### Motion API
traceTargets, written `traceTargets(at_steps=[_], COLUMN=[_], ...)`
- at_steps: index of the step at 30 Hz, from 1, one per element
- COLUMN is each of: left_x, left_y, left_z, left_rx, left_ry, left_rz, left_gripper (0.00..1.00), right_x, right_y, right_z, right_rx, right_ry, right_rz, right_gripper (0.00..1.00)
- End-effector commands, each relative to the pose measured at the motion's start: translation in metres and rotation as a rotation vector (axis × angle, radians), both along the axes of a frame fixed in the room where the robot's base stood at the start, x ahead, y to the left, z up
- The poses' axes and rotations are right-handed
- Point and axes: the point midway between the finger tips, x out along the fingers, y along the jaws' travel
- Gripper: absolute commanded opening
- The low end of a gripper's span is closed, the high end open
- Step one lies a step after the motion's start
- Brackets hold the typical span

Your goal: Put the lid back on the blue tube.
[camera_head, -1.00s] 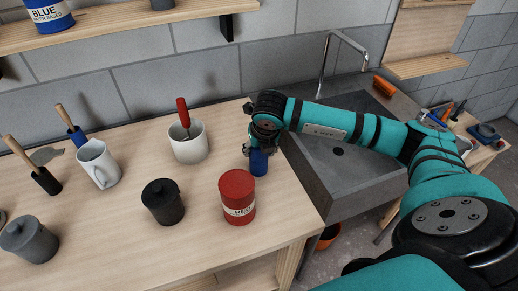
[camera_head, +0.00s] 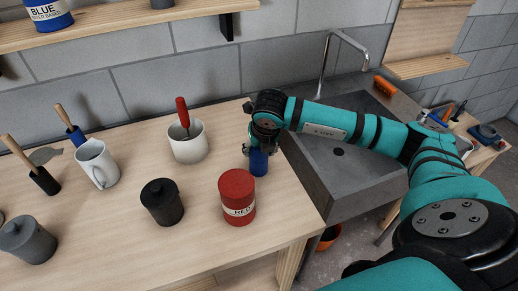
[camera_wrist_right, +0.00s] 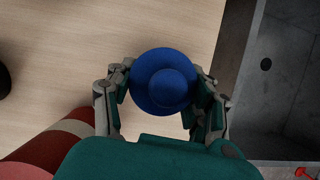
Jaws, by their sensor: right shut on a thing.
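The blue tube (camera_head: 259,164) stands upright on the wooden counter, near its edge by the sink. My right gripper (camera_head: 260,148) is above and around its top, with the fingers shut on blue. In the right wrist view, a round blue lid (camera_wrist_right: 164,82) with a smaller raised disc in its middle sits between the fingertips of my right gripper (camera_wrist_right: 163,88). It hides what is under it. I cannot tell whether the lid is seated on the tube or whether the fingers press on the lid or the tube's wall. My left gripper is not in view.
A red tin (camera_head: 237,197) stands close in front of the tube. A black lidded jar (camera_head: 162,203), a white mug (camera_head: 188,146) with a red-handled tool, another mug (camera_head: 96,164) and a grey jar (camera_head: 27,241) stand further left. The grey sink (camera_head: 345,165) lies right of the counter.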

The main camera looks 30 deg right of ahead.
Motion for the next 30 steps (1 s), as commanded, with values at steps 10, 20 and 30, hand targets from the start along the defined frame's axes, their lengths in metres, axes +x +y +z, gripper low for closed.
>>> traceTargets(at_steps=[10, 20, 30], left_x=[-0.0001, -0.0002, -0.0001], left_y=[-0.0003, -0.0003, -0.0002], left_z=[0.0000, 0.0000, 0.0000], left_rx=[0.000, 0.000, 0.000], left_ry=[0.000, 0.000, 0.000], left_rz=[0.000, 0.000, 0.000], left_gripper=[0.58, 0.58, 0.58], right_x=[0.0000, 0.0000, -0.0001], right_y=[0.0002, 0.0002, 0.0001], right_z=[0.0004, 0.0002, 0.0001], right_rx=[0.001, 0.000, 0.000], right_ry=[0.000, 0.000, 0.001], right_rz=[0.000, 0.000, 0.000], right_gripper=[0.27, 0.80, 1.00])
